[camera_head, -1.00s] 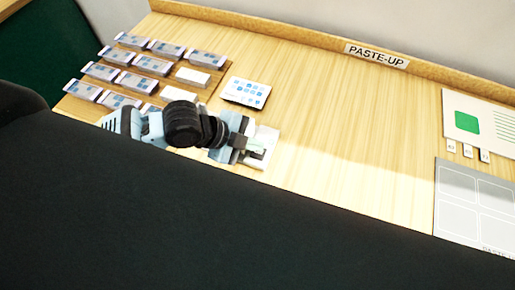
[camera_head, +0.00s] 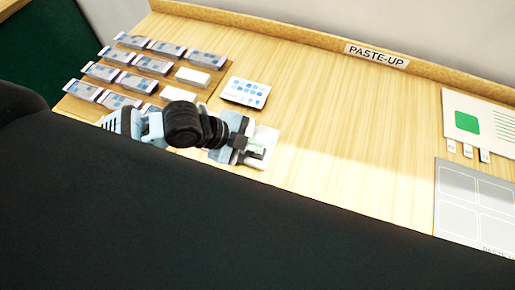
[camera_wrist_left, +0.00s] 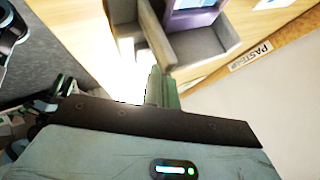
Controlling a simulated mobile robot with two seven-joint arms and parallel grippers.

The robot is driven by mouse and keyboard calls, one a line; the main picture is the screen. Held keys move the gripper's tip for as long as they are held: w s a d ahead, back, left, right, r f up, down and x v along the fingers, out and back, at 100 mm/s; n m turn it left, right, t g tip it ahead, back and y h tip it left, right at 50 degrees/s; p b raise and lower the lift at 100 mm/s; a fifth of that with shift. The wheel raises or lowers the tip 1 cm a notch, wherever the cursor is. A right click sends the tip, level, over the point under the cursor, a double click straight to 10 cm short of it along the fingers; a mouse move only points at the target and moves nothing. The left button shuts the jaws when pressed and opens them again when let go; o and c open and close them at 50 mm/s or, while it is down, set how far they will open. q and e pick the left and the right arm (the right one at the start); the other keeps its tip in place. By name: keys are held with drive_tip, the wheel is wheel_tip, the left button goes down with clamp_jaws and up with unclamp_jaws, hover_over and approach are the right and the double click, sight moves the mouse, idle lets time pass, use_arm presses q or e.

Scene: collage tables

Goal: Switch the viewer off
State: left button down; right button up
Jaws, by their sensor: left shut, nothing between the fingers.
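My left gripper (camera_head: 254,147) is low over the left part of the table, at a small white, flat-based device (camera_head: 266,135). I take this device to be the viewer, but the gripper covers much of it. Its switch cannot be made out, and I cannot tell whether the fingers touch it. In the left wrist view the fingers (camera_wrist_left: 163,88) are together and empty. A grey open-sided box with a purple piece (camera_wrist_left: 192,20) inside stands just beyond them, and a glaring white patch lies to their left. My right gripper is not in view.
Several small blocks stand in rows on a brown board (camera_head: 213,90) at left. A grey panel sheet (camera_head: 477,182) and a green-square board (camera_head: 497,120) lie at right. The table's middle is clear.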

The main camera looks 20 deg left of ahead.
use_arm(q)
drive_tip(key=shift+f, duration=0.45)
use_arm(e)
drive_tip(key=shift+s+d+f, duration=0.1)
use_arm(q)
drive_tip(key=shift+f, duration=0.2)
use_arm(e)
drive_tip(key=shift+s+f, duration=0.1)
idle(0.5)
use_arm(q)
drive_tip(key=shift+r+p, duration=0.35)
drive_tip(key=shift+r, duration=0.35)
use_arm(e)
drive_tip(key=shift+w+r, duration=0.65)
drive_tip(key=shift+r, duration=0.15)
